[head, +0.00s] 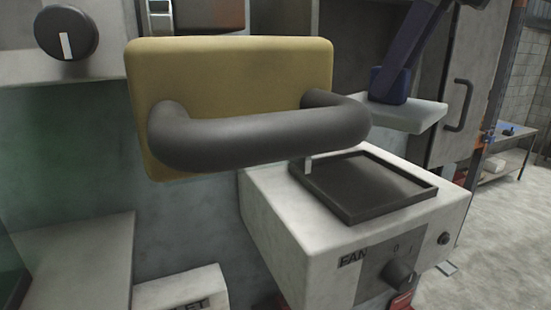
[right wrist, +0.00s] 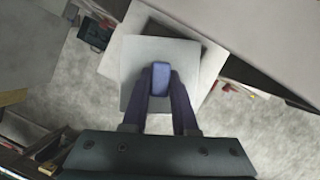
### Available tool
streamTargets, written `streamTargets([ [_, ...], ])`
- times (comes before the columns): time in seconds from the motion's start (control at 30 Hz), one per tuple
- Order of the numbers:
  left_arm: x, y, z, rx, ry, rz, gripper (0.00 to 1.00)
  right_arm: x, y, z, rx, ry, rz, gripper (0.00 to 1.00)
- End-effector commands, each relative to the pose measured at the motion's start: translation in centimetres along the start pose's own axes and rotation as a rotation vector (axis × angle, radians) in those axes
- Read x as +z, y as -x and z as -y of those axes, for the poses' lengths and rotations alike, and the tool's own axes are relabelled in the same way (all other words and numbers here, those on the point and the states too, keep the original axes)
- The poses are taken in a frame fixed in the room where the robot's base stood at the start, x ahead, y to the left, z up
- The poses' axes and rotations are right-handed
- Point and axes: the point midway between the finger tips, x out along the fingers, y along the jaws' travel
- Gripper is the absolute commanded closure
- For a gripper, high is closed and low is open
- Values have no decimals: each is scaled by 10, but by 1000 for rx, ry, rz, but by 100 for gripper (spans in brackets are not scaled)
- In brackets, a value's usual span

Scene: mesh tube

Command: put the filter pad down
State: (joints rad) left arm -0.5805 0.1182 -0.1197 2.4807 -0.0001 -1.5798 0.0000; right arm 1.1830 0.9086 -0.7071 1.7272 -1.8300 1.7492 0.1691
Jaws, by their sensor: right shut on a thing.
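The filter pad, a flat light grey square plate (head: 405,112) with a blue grip block (head: 388,86) on top, is at the upper right of the head view. My right gripper (head: 391,72) comes down from above and is shut on the blue block. The right wrist view shows both fingers (right wrist: 160,80) on either side of the block, with the pad (right wrist: 150,52) level around it. The pad appears held in the air, behind and right of a shallow dark square tray (head: 372,188) on a white box. My left gripper is not in view.
The white box (head: 290,225) is marked FAN and has a dark knob (head: 400,275). A yellow panel with a thick black handle (head: 255,138) fills the near left and overlaps the box's back corner. A grey door with a handle (head: 460,105) stands at right. The tray looks empty.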

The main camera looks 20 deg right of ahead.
Motion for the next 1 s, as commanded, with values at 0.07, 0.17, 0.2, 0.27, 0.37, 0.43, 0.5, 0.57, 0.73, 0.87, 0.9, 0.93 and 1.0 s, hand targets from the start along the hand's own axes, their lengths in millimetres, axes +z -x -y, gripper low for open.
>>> streamTargets([
  [0.07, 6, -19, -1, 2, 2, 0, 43, -10, -23, 0, 1, 0, -3, 100],
  [0.17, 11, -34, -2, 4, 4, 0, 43, -18, -42, 0, 2, 1, -2, 100],
  [0.2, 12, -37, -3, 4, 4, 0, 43, -20, -46, 0, 2, 2, -1, 100],
  [0.27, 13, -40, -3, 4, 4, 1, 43, -21, -50, 0, 1, 3, 0, 100],
  [0.37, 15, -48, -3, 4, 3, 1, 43, -26, -60, 0, 1, 3, -1, 100],
  [0.43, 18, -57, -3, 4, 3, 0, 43, -31, -72, -1, 2, 3, -3, 100],
  [0.5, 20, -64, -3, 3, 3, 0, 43, -34, -80, -1, 2, 4, -2, 100],
  [0.57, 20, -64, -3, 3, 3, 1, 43, -35, -82, -1, 2, 4, -1, 100],
  [0.73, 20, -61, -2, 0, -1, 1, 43, -33, -78, -1, 2, 4, 0, 100],
  [0.87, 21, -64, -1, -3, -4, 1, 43, -35, -82, -1, 2, 4, -1, 100],
  [0.9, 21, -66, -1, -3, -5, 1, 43, -35, -83, -1, 2, 4, -1, 100],
  [0.93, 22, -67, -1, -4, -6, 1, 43, -36, -84, -1, 2, 4, -1, 100],
  [1.0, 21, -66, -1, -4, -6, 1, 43, -35, -83, -1, 2, 4, -1, 69],
])
